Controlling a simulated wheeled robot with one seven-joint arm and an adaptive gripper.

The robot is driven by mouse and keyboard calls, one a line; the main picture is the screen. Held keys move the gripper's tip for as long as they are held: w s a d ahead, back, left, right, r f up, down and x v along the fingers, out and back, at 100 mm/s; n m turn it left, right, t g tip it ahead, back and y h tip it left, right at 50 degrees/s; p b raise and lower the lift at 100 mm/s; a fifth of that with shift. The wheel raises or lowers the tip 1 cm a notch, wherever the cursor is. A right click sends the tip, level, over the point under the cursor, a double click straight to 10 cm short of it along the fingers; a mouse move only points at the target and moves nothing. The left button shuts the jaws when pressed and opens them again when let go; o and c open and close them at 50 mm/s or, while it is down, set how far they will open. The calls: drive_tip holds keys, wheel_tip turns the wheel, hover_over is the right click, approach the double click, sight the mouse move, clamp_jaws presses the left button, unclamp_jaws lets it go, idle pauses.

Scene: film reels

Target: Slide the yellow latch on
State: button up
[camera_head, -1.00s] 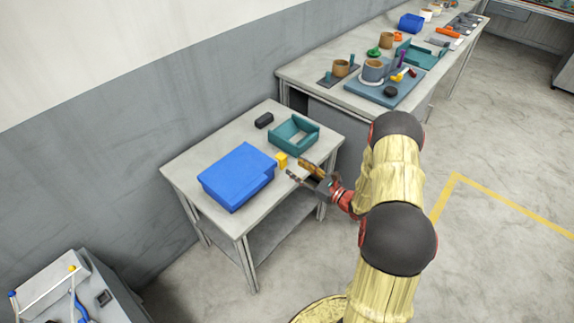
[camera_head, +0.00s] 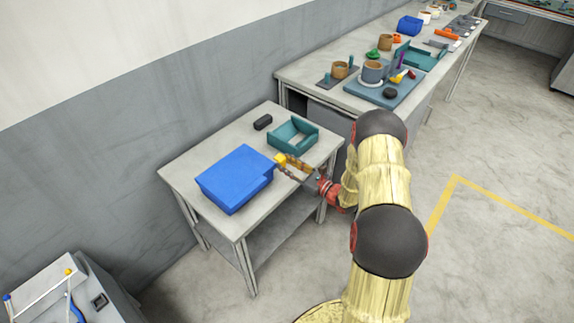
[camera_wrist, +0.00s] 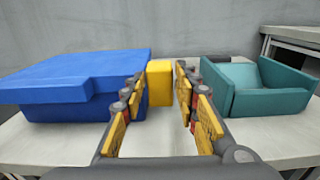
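The yellow latch (camera_head: 280,158) is a small block at the right end of the blue box (camera_head: 236,178) on the small grey table. In the wrist view the yellow latch (camera_wrist: 160,82) stands upright just ahead, beside the right side of the blue box (camera_wrist: 75,85). My gripper (camera_head: 284,164) is at the latch, low over the table. In the wrist view my gripper (camera_wrist: 158,88) is open, with one finger on each side of the latch and a gap to the right finger. Whether the left finger touches the latch or the box cannot be told.
A teal open tray (camera_head: 292,135) stands close to the right of my gripper. A black block (camera_head: 263,122) lies at the table's back. The front of the small table (camera_head: 232,226) is bare. A longer bench (camera_head: 320,68) with cups and tools stands behind.

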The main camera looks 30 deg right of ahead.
sight(274, 166)
drive_tip(key=c, duration=0.6)
clamp_jaws()
drive_tip(key=a, duration=0.2)
drive_tip(key=s+a+p, duration=0.1)
drive_tip(key=shift+s+a+r, duration=0.1)
drive_tip(key=shift+s+a, duration=0.05)
drive_tip(key=shift+a, duration=0.2)
drive_tip(key=o, duration=1)
unclamp_jaws()
drive_tip(key=shift+o, duration=0.2)
drive_tip(key=v, duration=1.2)
